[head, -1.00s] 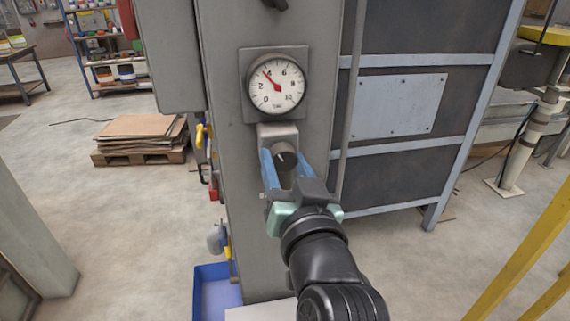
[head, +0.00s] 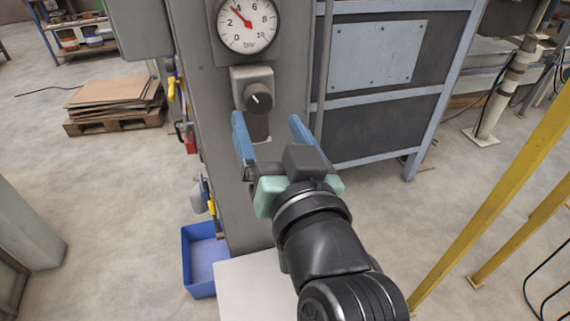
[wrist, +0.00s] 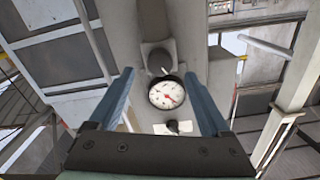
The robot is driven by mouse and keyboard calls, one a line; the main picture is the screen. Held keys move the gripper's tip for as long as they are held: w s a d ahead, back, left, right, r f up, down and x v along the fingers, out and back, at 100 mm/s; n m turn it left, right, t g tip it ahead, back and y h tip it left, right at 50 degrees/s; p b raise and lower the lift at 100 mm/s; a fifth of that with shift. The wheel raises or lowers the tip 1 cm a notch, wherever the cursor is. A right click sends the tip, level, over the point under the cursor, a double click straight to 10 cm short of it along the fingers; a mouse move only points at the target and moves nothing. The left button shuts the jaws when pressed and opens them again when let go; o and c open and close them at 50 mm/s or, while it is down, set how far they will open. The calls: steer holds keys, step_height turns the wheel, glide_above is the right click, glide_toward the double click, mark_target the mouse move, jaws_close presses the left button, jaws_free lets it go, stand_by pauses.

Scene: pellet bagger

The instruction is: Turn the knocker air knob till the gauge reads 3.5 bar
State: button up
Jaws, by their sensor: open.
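The dark round knocker air knob (head: 258,98) sits on a grey block on the machine column, below the gauge. Its white mark points up and left. The round white gauge (head: 248,25) has a red needle pointing up-left, between 2 and 4 and close to 4. Both show in the wrist view, the knob (wrist: 159,61) above the gauge (wrist: 166,94). My gripper (head: 268,121) is open and empty, its two blue fingers spread below and in front of the knob, apart from it. In the wrist view the fingers (wrist: 159,74) stand on either side of the gauge.
A blue bin (head: 202,262) stands on the floor at the column's foot, beside a pale flat surface (head: 262,290). A pallet of cardboard sheets (head: 115,100) lies to the left. Yellow rails (head: 500,200) stand at the right. The floor between is clear.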

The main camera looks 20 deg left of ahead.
steer(key=p+v, duration=0.6)
steer(key=v, duration=0.1)
steer(key=shift+d+p, duration=0.15)
steer(key=shift+p, duration=0.25)
steer(key=shift+s, duration=0.15)
steer(key=shift+r, duration=0.1)
steer(key=w+d+r+t+h, duration=0.2)
steer(key=r, duration=0.4)
steer(key=w+d+r+m+t+h, duration=0.1)
steer(key=r+t, duration=0.2)
steer(key=r, duration=0.3)
steer(key=w+d+r+t+h, duration=0.2)
steer(key=r, duration=0.5)
steer(key=s+d+r+m+t+h, duration=0.1)
steer(key=s+r+t+h, duration=0.1)
steer(key=r, duration=0.5)
steer(key=s+d+r+m+t+h, duration=0.1)
steer(key=s+d+r+t+h, duration=0.1)
steer(key=r, duration=0.5)
steer(key=shift+s+d+m+t+h, duration=0.2)
steer(key=shift+s+m+t+h, duration=0.25)
steer(key=shift+s+t, duration=0.4)
